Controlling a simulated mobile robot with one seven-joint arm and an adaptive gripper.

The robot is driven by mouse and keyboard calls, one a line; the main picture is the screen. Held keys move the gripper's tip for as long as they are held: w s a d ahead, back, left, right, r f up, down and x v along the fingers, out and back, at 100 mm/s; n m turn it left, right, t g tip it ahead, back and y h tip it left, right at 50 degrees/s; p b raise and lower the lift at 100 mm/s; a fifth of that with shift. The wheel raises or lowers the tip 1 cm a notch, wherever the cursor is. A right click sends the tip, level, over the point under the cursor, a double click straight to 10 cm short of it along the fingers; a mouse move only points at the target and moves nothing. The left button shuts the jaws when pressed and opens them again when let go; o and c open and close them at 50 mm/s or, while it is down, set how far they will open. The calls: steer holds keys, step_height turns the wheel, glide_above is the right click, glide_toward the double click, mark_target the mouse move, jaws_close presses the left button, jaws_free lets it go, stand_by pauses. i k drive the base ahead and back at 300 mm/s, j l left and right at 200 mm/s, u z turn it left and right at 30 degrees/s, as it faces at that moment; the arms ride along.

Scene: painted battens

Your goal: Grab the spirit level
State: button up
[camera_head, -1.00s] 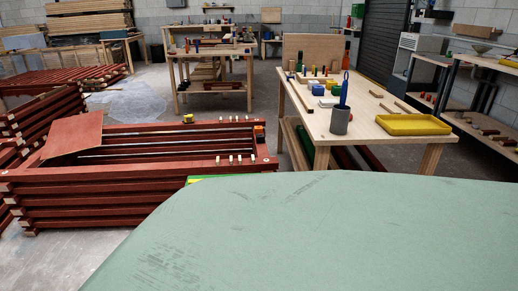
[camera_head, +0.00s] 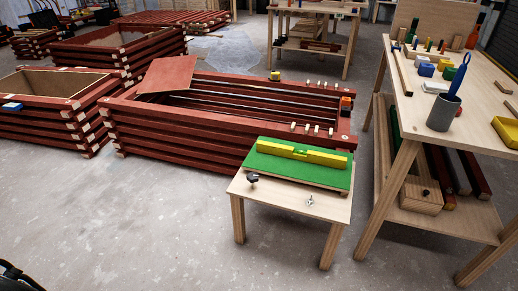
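The spirit level (camera_head: 303,152) is a long yellow bar in the camera_head view. It lies on a green mat (camera_head: 290,171) on top of a small wooden table (camera_head: 262,199), right of the picture's middle. Nothing covers it. My gripper is not clearly visible; only a dark shape shows at the bottom left corner, and I cannot tell what it is.
A dark knob (camera_head: 252,178) and a small metal piece (camera_head: 309,202) lie at the small table's front. Stacked red battens (camera_head: 180,135) stand behind it. A workbench (camera_head: 425,135) with a grey cup (camera_head: 443,112) stands at right. The grey floor (camera_head: 130,225) at front left is clear.

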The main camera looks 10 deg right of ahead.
mark_target(326, 160)
steer(key=z, duration=0.6)
steer(key=i+j, duration=0.45)
steer(key=i+j+u, duration=0.1)
steer(key=i+j, duration=0.3)
steer(key=i, duration=0.15)
steer(key=i+j, duration=0.4)
steer(key=i, duration=0.15)
steer(key=i+j+u, duration=0.1)
steer(key=i+j, duration=0.3)
steer(key=i, duration=0.15)
